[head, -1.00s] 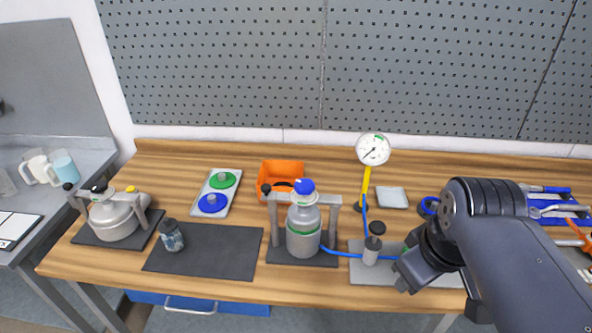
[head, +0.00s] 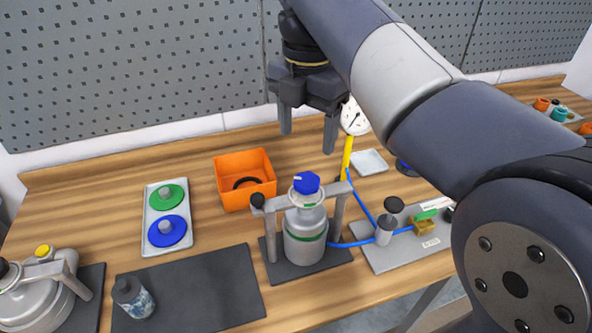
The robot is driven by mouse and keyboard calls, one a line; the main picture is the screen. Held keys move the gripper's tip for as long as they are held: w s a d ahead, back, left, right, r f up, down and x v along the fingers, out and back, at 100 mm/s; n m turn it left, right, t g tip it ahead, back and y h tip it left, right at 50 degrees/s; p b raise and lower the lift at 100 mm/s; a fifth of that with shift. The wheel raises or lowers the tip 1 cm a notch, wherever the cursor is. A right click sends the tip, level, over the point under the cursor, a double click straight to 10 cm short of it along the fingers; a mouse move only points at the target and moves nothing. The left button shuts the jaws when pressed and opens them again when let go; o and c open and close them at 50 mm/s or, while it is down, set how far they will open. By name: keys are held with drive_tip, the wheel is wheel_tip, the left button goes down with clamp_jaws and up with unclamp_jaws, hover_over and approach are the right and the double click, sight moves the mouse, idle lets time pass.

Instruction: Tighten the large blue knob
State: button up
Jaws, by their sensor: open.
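The large blue knob (head: 306,183) sits on top of a grey metal vessel (head: 304,222) with a green band. The vessel stands upright in a frame with two posts on a dark base plate (head: 311,265). A blue hose (head: 352,242) leaves its lower right side. My gripper (head: 309,134) hangs above and behind the knob in the picture, fingers pointing down. Its two fingers are apart with nothing between them, and it does not touch the knob.
An orange bin (head: 244,178) with a black ring inside stands behind left. A pressure gauge (head: 355,116) on a yellow stem stands behind right. A tray (head: 166,217) with green and blue discs, a dark mat (head: 189,292) and a small jar (head: 132,297) lie left.

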sight(306, 180)
wheel_tip(306, 180, down, 10)
drive_tip(key=shift+s+f+b, duration=0.1)
drive_tip(key=shift+b, duration=0.2)
drive_tip(key=shift+c, duration=0.2)
drive_tip(key=c, duration=1)
drive_tip(key=shift+o, duration=0.2)
